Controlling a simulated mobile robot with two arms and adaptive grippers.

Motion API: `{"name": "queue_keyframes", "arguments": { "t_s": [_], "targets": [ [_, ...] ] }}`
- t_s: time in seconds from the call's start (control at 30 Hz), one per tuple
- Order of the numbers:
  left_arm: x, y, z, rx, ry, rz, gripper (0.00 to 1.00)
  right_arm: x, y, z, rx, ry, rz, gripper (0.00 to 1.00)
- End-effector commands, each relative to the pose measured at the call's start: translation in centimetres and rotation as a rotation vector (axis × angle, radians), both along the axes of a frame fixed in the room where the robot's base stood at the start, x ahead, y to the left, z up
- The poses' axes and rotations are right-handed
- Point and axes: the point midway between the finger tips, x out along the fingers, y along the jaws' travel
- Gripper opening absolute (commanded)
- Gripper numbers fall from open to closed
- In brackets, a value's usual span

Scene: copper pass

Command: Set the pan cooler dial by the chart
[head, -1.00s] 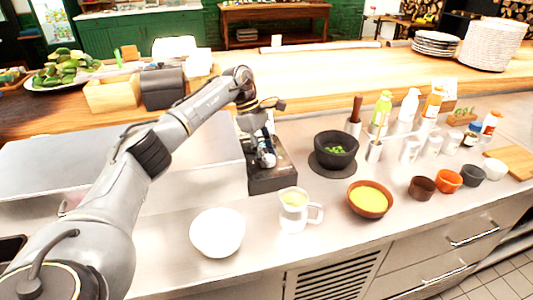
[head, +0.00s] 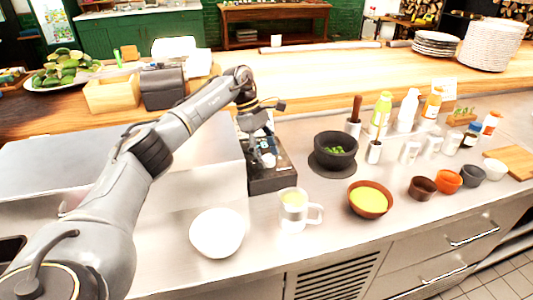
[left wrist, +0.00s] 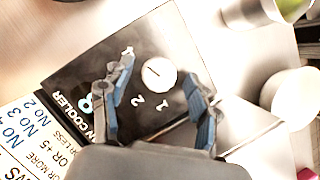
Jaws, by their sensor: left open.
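The pan cooler's dial (left wrist: 159,74) is a round white knob with a short dark line, on a black panel (left wrist: 95,62). Numerals 1 and 2 are readable beside it; I cannot tell which mark the line points at. A white chart (left wrist: 32,135) with coloured "No" lines lies at the left of the left wrist view, partly cut off. My left gripper (left wrist: 160,68) is open, its blue-padded fingers on either side of the dial in that view; contact cannot be told. In the head view, the gripper (head: 265,150) is over the black cooler box (head: 272,182). My right gripper is out of view.
A black mortar (head: 335,150) stands right of the box. A jug (head: 293,209), a white bowl (head: 217,232) and a yellow-filled bowl (head: 370,199) are in front. Bottles and small cups fill the right side. Bare steel counter (head: 335,232) shows along the front edge.

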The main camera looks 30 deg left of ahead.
Motion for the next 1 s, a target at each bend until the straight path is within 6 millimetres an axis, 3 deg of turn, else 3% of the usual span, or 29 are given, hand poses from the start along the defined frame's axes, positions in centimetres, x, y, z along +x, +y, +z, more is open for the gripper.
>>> {"name": "queue_keyframes", "arguments": {
  "t_s": [0.17, 0.6, 1.0],
  "targets": [
    [0.1, 0.7, 1.7, 0.000, -0.004, 0.002, 0.60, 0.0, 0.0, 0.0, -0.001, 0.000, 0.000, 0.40],
    [-0.1, 4.0, 9.7, -0.001, -0.003, 0.002, 0.60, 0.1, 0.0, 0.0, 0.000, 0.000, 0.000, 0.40],
    [-0.2, 4.6, 11.0, 0.000, 0.000, -0.001, 0.60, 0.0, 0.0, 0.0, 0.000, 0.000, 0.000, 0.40]
  ]
}}
